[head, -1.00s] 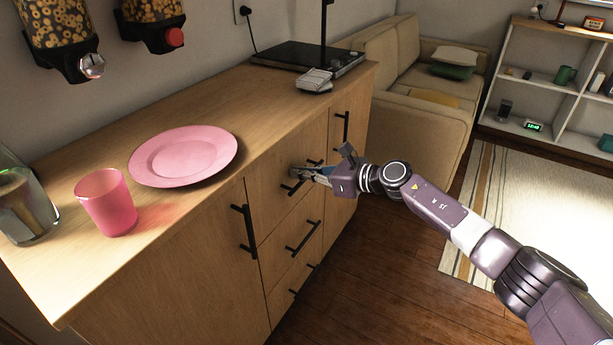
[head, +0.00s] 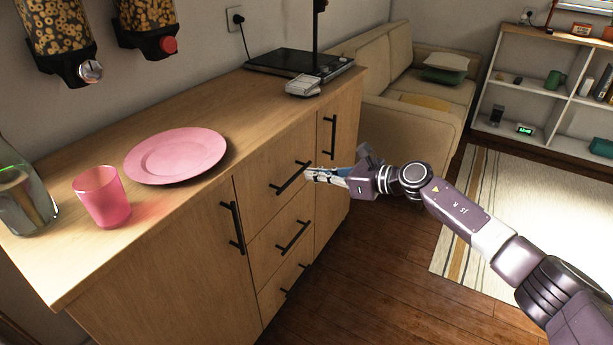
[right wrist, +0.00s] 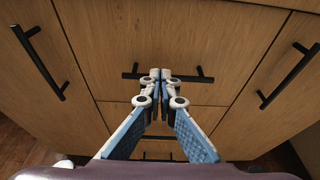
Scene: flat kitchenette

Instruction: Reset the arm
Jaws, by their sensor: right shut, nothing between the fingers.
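My right arm reaches in from the right in the head view. The fingers look apart from the handle in the head view. The top drawer (head: 270,187) looks closed. My left gripper is not in view.
The wooden cabinet (head: 190,260) holds a pink plate (head: 177,155), a pink cup (head: 102,197) and a glass jar (head: 24,200). A door handle (head: 237,228) is left of the drawers. Open floor (head: 385,250) lies below my arm; a sofa (head: 410,135) stands behind.

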